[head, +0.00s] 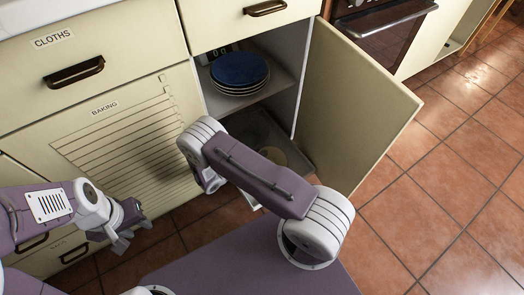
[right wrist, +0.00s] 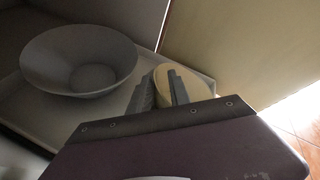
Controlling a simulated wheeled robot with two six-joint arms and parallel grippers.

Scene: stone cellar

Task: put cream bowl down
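In the head view, part of the bowl (head: 274,156) shows low in the cupboard, and my right arm hides the right gripper. My left gripper (head: 132,233) is empty, with its fingers apart, in front of the drawers at the left.
A larger grey-white bowl (right wrist: 78,58) stands left of the cream bowl on the shelf (right wrist: 40,112). Stacked plates (head: 239,72) sit on the shelf above. The open cupboard door (head: 350,100) borders the right side. Tiled floor (head: 440,190) is clear to the right.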

